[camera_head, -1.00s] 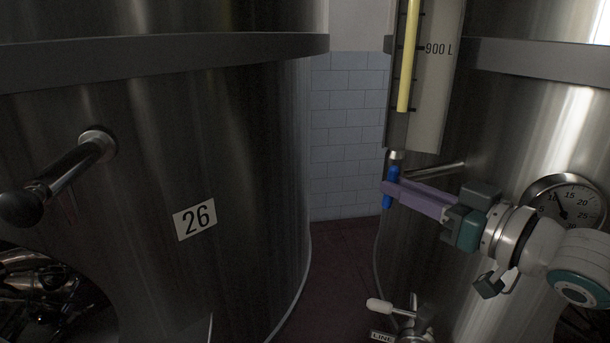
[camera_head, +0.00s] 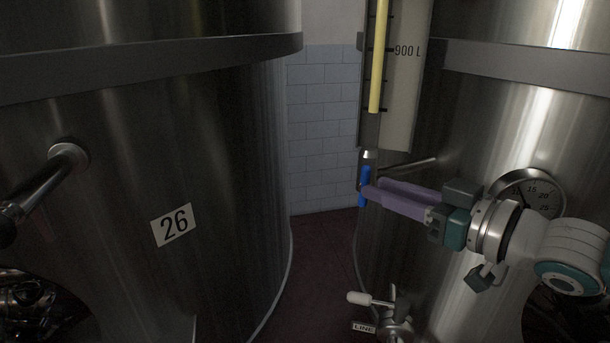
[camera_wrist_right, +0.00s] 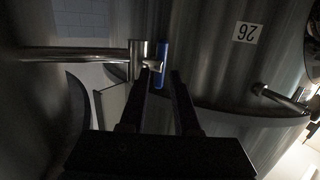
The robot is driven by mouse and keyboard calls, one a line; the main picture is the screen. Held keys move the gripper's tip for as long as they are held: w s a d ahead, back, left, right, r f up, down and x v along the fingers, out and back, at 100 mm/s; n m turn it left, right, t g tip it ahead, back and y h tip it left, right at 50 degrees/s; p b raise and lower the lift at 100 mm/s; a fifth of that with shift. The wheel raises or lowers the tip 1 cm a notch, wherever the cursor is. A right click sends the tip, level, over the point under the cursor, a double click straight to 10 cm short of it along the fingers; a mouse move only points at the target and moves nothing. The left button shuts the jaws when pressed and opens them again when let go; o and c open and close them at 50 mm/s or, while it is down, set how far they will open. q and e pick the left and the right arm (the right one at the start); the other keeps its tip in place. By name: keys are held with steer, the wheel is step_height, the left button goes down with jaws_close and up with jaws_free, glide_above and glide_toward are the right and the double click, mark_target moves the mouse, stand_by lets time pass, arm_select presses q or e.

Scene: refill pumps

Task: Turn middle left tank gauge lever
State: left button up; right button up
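The blue gauge lever (camera_head: 364,187) hangs upright below the sight gauge (camera_head: 403,75) on the right tank, and its metal fitting shows just above it. In the right wrist view the blue lever (camera_wrist_right: 161,64) stands beside a metal valve body at the end of a horizontal pipe. My right gripper (camera_head: 372,191) reaches in from the right, its purple fingers at the lever. In the wrist view the fingertips (camera_wrist_right: 161,76) are apart, one on each side of the lever, with gaps visible. My left gripper is not in view.
A large steel tank labelled 26 (camera_head: 172,224) fills the left, with a protruding handle (camera_head: 40,185). A round dial (camera_head: 530,193) is on the right tank behind my arm. A white-handled valve (camera_head: 372,299) sits below. A narrow floor gap (camera_head: 318,250) lies between the tanks.

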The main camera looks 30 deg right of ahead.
steer(key=v, duration=0.8)
steer(key=shift+a, duration=0.1)
